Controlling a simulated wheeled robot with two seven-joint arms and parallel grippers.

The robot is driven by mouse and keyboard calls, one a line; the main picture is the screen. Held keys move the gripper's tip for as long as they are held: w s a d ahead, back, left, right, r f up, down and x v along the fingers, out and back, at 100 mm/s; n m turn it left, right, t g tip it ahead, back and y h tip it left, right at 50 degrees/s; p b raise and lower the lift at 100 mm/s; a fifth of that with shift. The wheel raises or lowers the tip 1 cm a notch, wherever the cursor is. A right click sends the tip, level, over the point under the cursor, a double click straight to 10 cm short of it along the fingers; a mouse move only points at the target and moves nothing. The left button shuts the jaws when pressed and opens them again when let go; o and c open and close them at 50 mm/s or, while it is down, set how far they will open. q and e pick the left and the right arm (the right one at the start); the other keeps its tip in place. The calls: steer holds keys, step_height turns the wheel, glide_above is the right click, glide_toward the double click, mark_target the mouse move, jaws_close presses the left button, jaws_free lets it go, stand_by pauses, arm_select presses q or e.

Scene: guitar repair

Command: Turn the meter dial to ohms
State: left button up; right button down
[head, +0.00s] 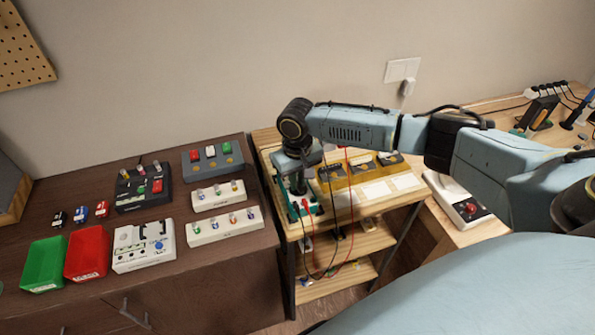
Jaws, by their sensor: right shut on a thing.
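The meter (311,210), with teal edges, sits at the left end of the light wooden shelf unit. My right arm comes in from the right and its gripper (299,190) points straight down over the meter. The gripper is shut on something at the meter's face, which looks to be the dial. The fingers hide the dial, so its setting cannot be read. A red lead and a black lead (311,262) hang down in front of the shelf unit. My left gripper is not in view.
A yellow-brown tray (345,177) with dark items lies right of the meter on the shelf top (399,188). The dark cabinet (200,269) at left holds pedals, a green bin (43,264) and a red bin (88,253). A white device (455,199) stands at right.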

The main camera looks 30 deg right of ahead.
steer(key=shift+r+n+p, duration=0.15)
steer(key=shift+n+p, duration=0.95)
steer(key=shift+n, duration=0.1)
steer(key=shift+a+n+p, duration=0.1)
steer(key=shift+n+p, duration=0.65)
steer(key=shift+n, duration=0.45)
steer(key=c, duration=1.5)
jaws_free()
step_height(320, 180, up, 13)
steer(key=shift+r, duration=0.1)
